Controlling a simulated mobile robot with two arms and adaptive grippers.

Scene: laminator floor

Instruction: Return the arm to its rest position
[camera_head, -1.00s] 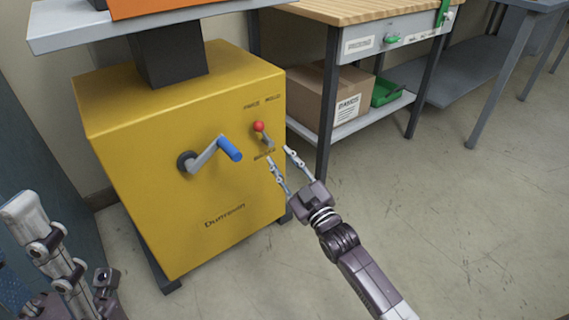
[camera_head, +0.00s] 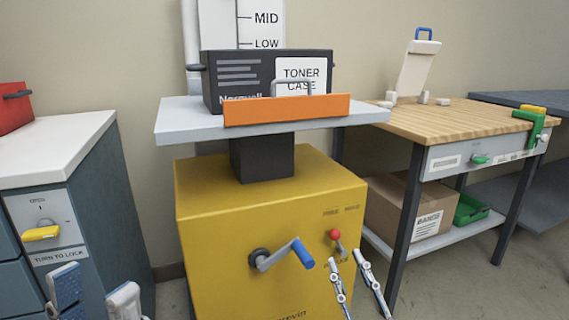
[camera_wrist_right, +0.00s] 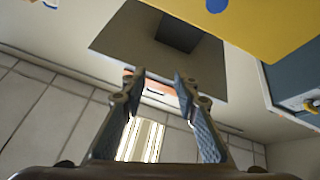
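My right gripper (camera_head: 346,258) is in front of the yellow lift's front face, just below the red-knobbed lever (camera_head: 334,234). Its two fingers are apart with nothing between them, and they are also apart in the right wrist view (camera_wrist_right: 158,80). I cannot tell whether a finger touches the lever. My left gripper (camera_head: 96,285) shows only its fingertips at the lower left edge. They are apart and no object shows between them. Both arms behind the grippers are out of the head view.
The yellow lift (camera_head: 230,225) has a blue-handled crank (camera_head: 285,253). Its grey platform (camera_head: 180,118) carries a dark toner case (camera_head: 240,72) behind an orange lip. A cabinet (camera_head: 100,240) with a yellow latch stands left. A wood-topped bench (camera_head: 440,118) stands right, with a cardboard box (camera_head: 385,208) below.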

